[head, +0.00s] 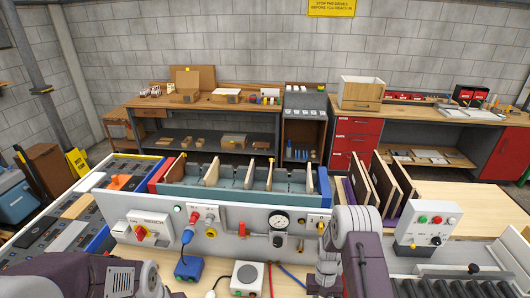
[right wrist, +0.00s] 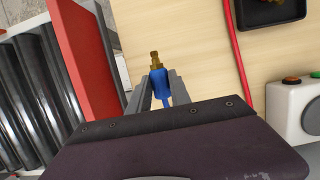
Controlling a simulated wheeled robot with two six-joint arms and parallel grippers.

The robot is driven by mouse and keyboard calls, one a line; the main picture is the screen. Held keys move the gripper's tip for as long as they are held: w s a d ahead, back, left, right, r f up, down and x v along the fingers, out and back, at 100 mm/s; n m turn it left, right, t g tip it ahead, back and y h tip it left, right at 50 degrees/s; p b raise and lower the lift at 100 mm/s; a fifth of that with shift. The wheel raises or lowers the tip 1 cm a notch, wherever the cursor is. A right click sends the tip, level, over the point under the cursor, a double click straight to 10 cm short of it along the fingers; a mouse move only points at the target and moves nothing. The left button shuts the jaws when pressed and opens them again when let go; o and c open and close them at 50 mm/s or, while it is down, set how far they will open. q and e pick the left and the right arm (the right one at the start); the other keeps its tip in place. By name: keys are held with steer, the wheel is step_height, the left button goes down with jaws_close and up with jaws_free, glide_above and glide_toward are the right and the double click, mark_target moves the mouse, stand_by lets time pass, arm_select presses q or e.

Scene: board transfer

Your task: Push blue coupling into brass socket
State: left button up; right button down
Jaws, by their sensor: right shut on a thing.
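The blue coupling (right wrist: 160,82) with a brass tip shows in the right wrist view. My right gripper (right wrist: 160,92) is shut on it, one grey finger on each side. The brass tip points away from the gripper, over pale wood and apart from any socket.
A blue box (head: 188,268) with a cable and a white box with a round top (head: 248,277) lie before the panel. Red and blue hoses run beside them. A roller conveyor (head: 455,285) and a control box (head: 428,222) are at the right.

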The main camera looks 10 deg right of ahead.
steer(key=shift+n, duration=0.3)
steer(key=w+b, duration=0.1)
steer(key=w+f+b, duration=0.1)
steer(key=b, duration=0.1)
steer(key=w+a+b, duration=0.1)
steer(key=shift+w+f, duration=0.2)
steer(key=shift+w, duration=0.15)
steer(key=shift+n, duration=0.4)
steer(key=w+a+r+b, duration=0.2)
steer(key=b, duration=0.3)
steer(key=shift+w+a+b, duration=0.3)
steer(key=s+a+r+n+b, duration=0.1)
steer(key=s+a+r+b, duration=0.1)
steer(key=s+r, duration=0.3)
steer(key=shift+s+r+h, duration=0.25)
steer(key=shift+s+h, duration=0.15)
steer(key=shift+s, duration=0.45)
